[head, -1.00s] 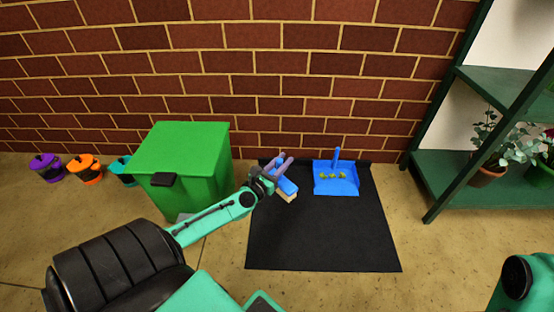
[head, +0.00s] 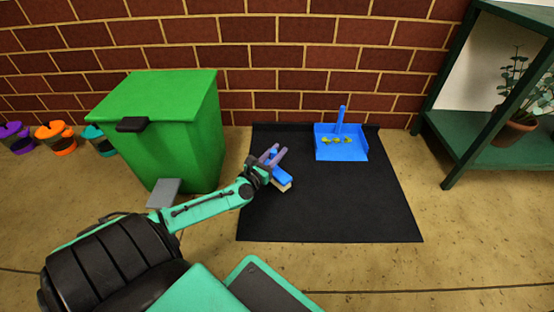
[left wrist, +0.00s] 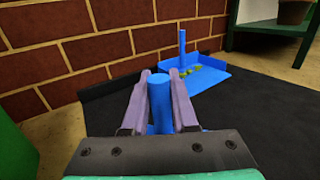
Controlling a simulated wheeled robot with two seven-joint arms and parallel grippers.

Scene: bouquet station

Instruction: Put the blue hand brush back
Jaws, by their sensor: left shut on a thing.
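The blue hand brush (head: 282,177) has a blue back and handle and pale bristles. My left gripper (head: 273,154) is shut on its handle, over the left part of the black mat (head: 330,205). In the left wrist view the blue handle (left wrist: 158,92) stands between the two purple fingers (left wrist: 160,95); the bristles are hidden there. I cannot tell whether the bristles touch the mat. A blue dustpan (head: 340,152) with several yellow-green bits in it lies at the mat's back right, apart from the brush. It also shows in the left wrist view (left wrist: 200,78). My right gripper is not in view.
A green pedal bin (head: 165,130) stands left of the mat, its grey pedal (head: 164,193) near my left forearm. Purple, orange and teal pots stand farther left. A brick wall is behind. A dark green shelf (head: 480,140) with a potted plant (head: 514,128) is at right.

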